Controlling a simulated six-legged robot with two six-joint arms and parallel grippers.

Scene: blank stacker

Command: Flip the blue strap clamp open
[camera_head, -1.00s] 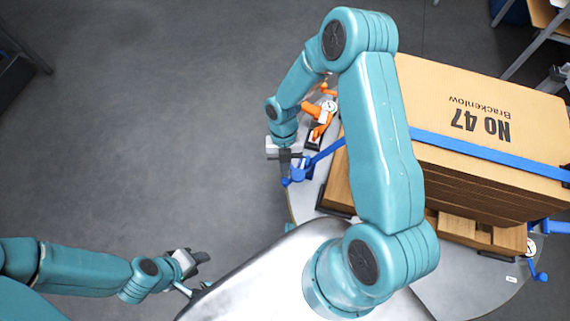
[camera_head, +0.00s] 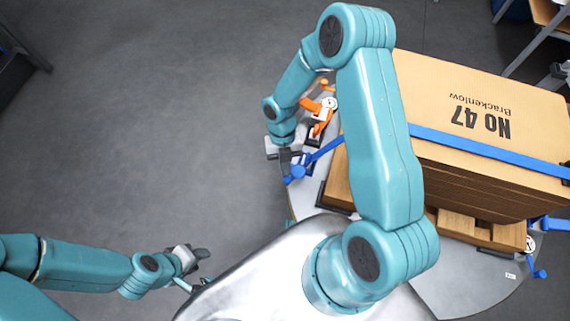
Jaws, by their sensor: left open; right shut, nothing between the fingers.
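The blue strap clamp (camera_head: 299,171) sits at the left edge of the round grey table, with a lever and a rounded end. A blue strap (camera_head: 490,152) runs from it across the cardboard stack (camera_head: 480,90), passing behind my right arm. My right gripper (camera_head: 286,162) is shut and empty. Its dark fingers point down just left of the clamp and overlap it in the picture; I cannot tell whether they touch it. My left gripper (camera_head: 200,256) is open and empty at the lower left, away from the clamp.
An orange clamp (camera_head: 319,108) stands just beyond the blue one. The cardboard rests on a wooden pallet (camera_head: 470,229). Another blue clamp part (camera_head: 538,272) shows at the right. My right arm hides part of the table (camera_head: 465,290). The floor at left is clear.

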